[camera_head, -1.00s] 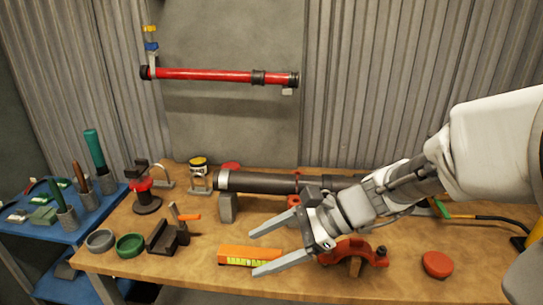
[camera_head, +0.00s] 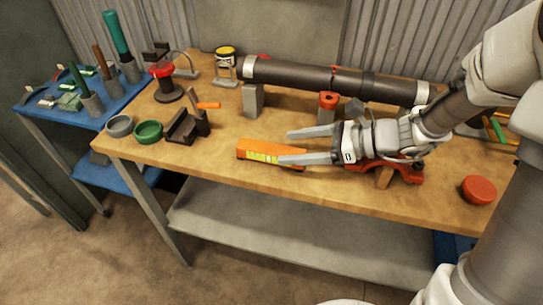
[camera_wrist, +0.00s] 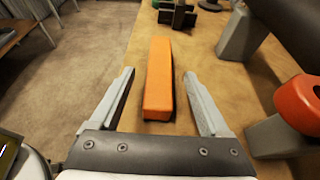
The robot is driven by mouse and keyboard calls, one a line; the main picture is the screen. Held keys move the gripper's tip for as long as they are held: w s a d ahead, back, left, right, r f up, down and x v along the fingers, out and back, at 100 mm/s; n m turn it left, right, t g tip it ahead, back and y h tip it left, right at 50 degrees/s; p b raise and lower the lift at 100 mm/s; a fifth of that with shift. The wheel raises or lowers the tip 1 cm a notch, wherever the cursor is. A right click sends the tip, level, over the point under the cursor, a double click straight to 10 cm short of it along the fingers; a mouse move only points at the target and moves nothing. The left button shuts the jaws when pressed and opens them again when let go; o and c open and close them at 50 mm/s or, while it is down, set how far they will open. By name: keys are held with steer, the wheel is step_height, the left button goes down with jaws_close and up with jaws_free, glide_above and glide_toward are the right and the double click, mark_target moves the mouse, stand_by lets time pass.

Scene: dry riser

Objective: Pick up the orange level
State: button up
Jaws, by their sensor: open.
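The orange level (camera_head: 258,152) lies on the workbench near its front edge, with a yellow-green strip along its front side. In the wrist view the orange level (camera_wrist: 158,82) lies lengthwise, its near end between my two open fingers with a gap on both sides. My gripper (camera_head: 297,146) is open and empty, coming from the right. It also shows in the wrist view (camera_wrist: 160,88). In the head view the nearer finger overlaps the right end of the level. I cannot tell how high the fingers are above the bench.
The wooden workbench (camera_head: 240,185) holds a dark pipe (camera_head: 300,76) on grey blocks behind the level. A black clamp-like block (camera_head: 185,128) and a green ring (camera_head: 148,131) stand to the left. A red disc (camera_head: 479,188) lies right. A blue side table (camera_head: 45,107) stands at left.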

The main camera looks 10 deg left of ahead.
mark_target(271, 148)
steer(key=b+x, duration=0.1)
steer(key=x, duration=0.5)
steer(key=shift+a, duration=0.25)
steer(key=shift+c, duration=0.2)
jaws_close()
